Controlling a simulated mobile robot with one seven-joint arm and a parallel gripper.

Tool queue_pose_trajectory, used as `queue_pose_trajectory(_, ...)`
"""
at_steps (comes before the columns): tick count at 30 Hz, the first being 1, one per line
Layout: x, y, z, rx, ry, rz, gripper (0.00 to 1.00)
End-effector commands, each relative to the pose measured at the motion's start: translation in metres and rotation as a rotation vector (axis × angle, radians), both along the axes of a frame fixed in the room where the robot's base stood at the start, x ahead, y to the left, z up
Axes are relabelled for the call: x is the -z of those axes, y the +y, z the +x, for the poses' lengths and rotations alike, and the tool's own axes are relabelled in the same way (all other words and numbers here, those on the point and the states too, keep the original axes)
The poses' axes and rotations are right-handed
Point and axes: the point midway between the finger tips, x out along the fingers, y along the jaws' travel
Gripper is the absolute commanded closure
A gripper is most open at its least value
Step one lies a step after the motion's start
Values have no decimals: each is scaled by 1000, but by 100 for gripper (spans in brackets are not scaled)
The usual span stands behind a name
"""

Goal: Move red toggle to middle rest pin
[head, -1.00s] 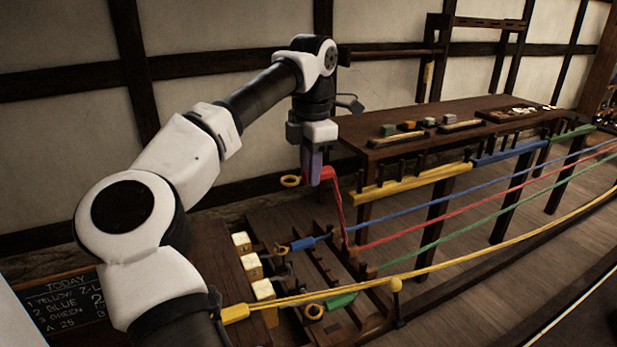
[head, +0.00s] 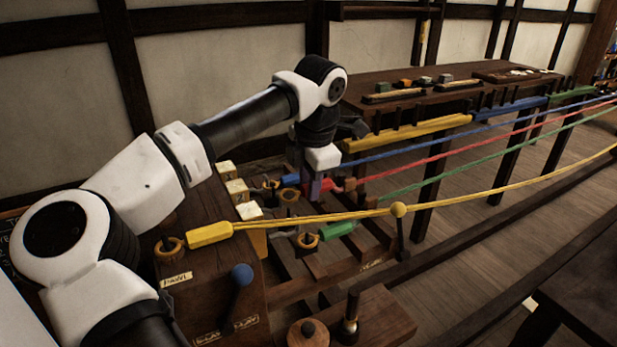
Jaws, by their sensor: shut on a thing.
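My gripper (head: 318,188) points down over the slatted rest frame, shut on the red toggle (head: 327,184), whose red rope runs off to the right. The jaws partly hide the toggle. A brass-coloured ring (head: 289,195) is just left of the jaws. The blue toggle (head: 290,180) lies behind, partly hidden by the gripper. The green toggle (head: 338,229) lies in front with its ring (head: 307,240). The rest pins under the gripper are hidden or too small to tell, so I cannot tell whether the toggle touches the middle one.
Pale blocks (head: 238,191) stand left of the gripper. A long bench (head: 450,92) stands behind.

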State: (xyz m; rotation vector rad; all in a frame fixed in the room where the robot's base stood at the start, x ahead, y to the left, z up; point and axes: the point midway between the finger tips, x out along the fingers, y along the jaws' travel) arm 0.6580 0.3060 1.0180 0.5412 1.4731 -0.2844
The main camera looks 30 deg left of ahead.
Motion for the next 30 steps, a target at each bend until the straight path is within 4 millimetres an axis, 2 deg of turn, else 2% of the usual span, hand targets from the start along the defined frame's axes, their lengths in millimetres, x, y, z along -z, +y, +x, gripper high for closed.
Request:
queue_pose_trajectory(21, 32, 0, 0, 1, 1, -1, 94)
queue_pose_trajectory(30, 40, 0, 0, 1, 2, 0, 94)
